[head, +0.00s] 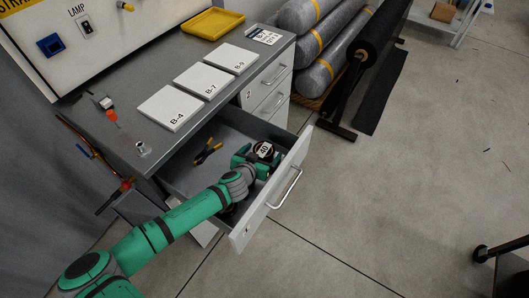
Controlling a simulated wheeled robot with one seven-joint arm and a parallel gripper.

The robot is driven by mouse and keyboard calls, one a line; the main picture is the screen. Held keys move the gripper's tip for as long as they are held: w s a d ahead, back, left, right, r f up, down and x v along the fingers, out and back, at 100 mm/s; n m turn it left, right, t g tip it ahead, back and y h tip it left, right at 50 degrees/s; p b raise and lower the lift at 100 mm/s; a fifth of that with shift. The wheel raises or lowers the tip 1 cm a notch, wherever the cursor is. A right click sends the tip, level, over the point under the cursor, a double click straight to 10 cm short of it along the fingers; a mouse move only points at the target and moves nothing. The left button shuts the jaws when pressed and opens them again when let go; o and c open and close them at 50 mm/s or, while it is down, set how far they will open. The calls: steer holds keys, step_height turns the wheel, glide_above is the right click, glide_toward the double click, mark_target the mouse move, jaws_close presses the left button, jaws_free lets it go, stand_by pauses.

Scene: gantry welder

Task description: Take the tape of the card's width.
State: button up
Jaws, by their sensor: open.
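A dark tape roll with a white face marked 40 (264,149) is in the open drawer (252,222), near its front panel. My gripper (257,157) is open in the drawer, right at this roll. I cannot tell whether its fingers touch the roll. The gripper and arm hide part of the drawer floor, so other rolls there could be hidden. A small white card with dark print (264,36) lies at the bench's back right corner; its print is too small to read surely.
Yellow-and-black pliers or a clamp (207,151) lie in the drawer. White plates marked B-4 (170,107), B-7 (205,80) and B-9 (231,58) and a yellow tray (213,22) are on the bench (118,142). The floor at right is mostly clear.

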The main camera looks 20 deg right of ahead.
steer(key=shift+x, duration=0.85)
steer(key=c, duration=1.2)
steer(key=shift+r, duration=0.1)
